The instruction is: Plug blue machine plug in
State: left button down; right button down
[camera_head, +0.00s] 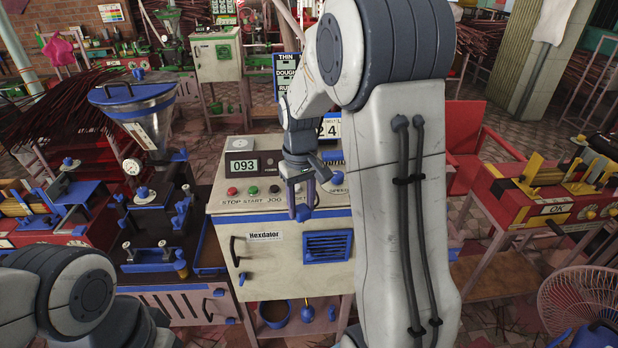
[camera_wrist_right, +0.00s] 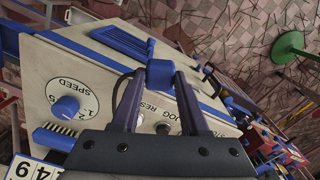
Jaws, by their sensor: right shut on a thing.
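The cream machine (camera_head: 290,258) with blue trim stands in the middle of the head view. It has a control panel, a 093 display (camera_head: 243,166) and a blue front vent (camera_head: 327,245). My right gripper (camera_head: 303,204) is in front of the panel edge, above the vent. It is shut on the blue plug (camera_wrist_right: 160,73), which sits between the fingertips in the right wrist view. A thin dark cable curves beside the left finger there. The plug also shows small in the head view (camera_head: 305,213). I cannot make out a socket. My left gripper is out of view.
A blue-trimmed extruder with a metal hopper (camera_head: 140,105) stands left. A red and yellow machine (camera_head: 540,195) is at right. A fan (camera_head: 585,298) is at the lower right. A bucket (camera_head: 274,313) sits on the shelf below the cabinet. My right arm hides part of the panel.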

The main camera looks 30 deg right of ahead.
jog(key=s+a+f, duration=0.2)
jog(key=a+f, duration=0.2)
jog(key=f, duration=0.4)
jog(key=s+a+f, duration=0.1)
jog(key=a+f, duration=0.4)
jog(key=f, duration=0.4)
jog(key=shift+s+f, duration=0.3)
jog(key=shift+s, duration=0.05)
